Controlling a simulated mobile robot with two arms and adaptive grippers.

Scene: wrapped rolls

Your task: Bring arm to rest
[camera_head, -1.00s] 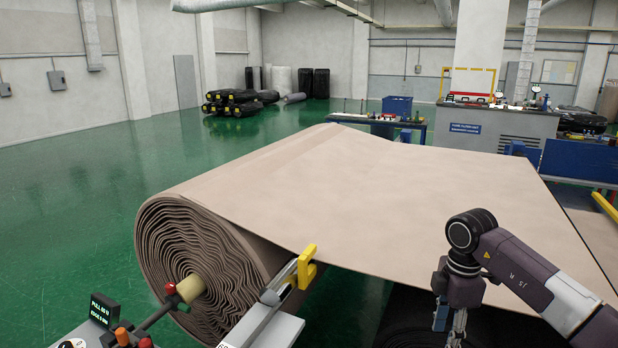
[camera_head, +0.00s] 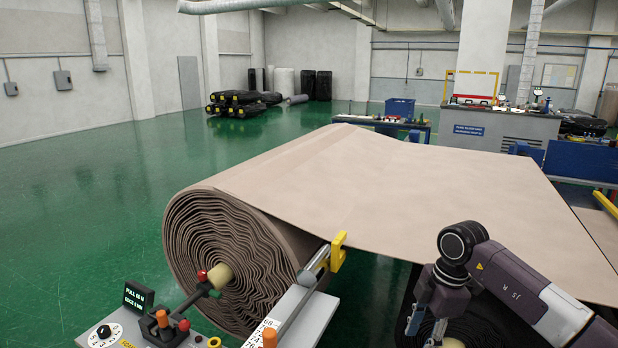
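My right arm comes in from the lower right, and its dark wrist hangs in front of the sheet's near edge. My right gripper (camera_head: 437,338) points down at the bottom edge of the view; its fingertips are cut off, so I cannot tell whether it is open or shut. My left arm and gripper are not in view. A large beige roll (camera_head: 225,255) stands at the centre left, its spiral end facing me. Its wide sheet (camera_head: 400,190) stretches back and to the right.
A control panel with a small display (camera_head: 138,296), a dial (camera_head: 104,335) and orange and red knobs sits at the lower left. A yellow-tipped guide (camera_head: 338,250) stands by the roll. Black wrapped rolls (camera_head: 238,103) lie far back. Green floor (camera_head: 80,220) at left is clear.

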